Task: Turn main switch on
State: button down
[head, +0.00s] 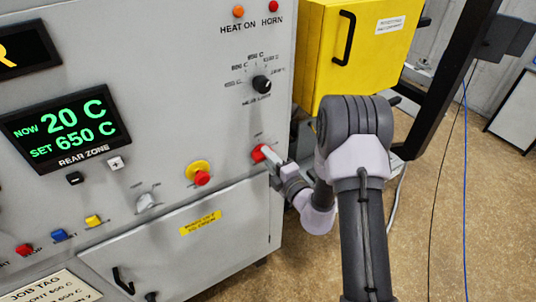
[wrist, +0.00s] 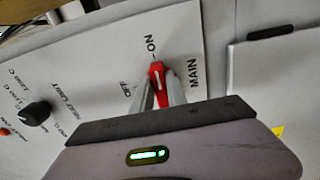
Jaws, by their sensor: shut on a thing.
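The red main switch (head: 259,154) is on the grey panel, near its right edge. In the wrist view its red handle (wrist: 157,84) sits between my two fingers, with the words OFF, ON and MAIN printed around it. The handle's white line points up, roughly at the ON mark and away from OFF. My gripper (head: 267,155) reaches the switch from the right and is shut on the handle. The lower end of the handle is partly hidden by my gripper body.
A black selector knob (head: 262,84) is above the switch. A red button with a yellow collar (head: 201,176) is to its left. A yellow cabinet (head: 360,50) with a black handle stands at the upper right. The floor (head: 470,230) at the right is mostly clear, with cables hanging there.

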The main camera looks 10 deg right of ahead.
dwell(0.3)
jog(key=c, duration=1.3)
grip_release()
jog(key=v, duration=1.7)
jog(key=shift+s, duration=0.15)
